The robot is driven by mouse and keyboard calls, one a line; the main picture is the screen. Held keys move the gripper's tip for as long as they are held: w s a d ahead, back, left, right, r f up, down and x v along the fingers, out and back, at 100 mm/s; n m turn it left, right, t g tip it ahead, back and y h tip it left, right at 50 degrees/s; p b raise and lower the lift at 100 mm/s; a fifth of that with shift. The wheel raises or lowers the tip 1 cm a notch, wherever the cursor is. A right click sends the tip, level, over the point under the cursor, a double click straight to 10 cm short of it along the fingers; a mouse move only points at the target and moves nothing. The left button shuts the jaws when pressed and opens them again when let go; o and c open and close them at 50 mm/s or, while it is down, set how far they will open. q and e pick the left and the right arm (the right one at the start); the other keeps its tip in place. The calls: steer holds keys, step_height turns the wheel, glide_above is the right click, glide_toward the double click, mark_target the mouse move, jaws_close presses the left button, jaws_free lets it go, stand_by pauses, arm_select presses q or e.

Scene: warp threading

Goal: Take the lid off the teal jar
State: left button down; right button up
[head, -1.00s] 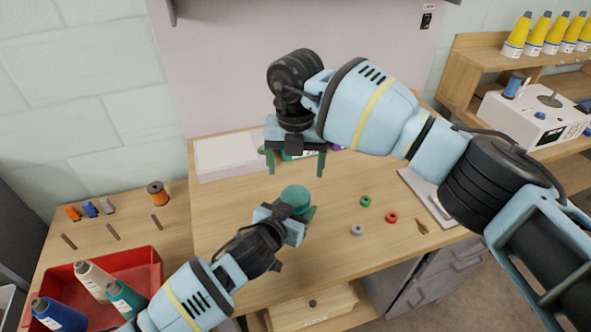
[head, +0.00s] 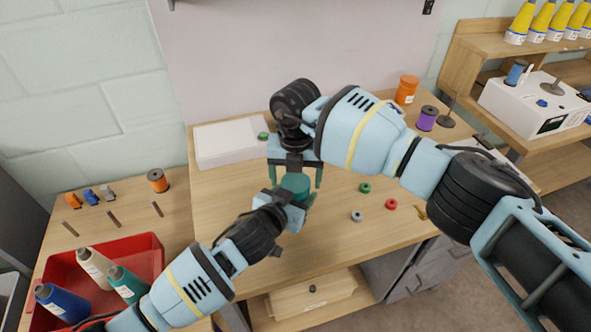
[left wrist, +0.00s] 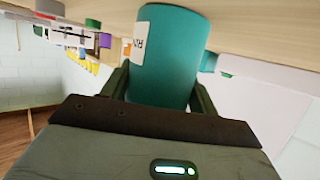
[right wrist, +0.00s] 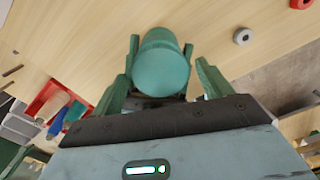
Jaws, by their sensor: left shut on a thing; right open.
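The jar's round teal lid (head: 295,184) faces up and also shows in the right wrist view (right wrist: 161,65). My right gripper (head: 293,175) is open above the lid. In the right wrist view its two fingers (right wrist: 160,85) stand apart, one on each side of the lid, not visibly touching it.
A red tray (head: 150,245) with several thread cones is at the left. Grey (head: 356,216), red (head: 390,204) and green (head: 364,188) rings lie right of the jar. A white box (head: 222,145) sits at the back left. An orange jar (head: 406,90) and purple spool (head: 427,118) stand at the back right.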

steer(key=c, duration=1)
steer(key=shift+n, duration=1.8)
steer(key=o, duration=1.1)
steer(key=shift+r, duration=0.15)
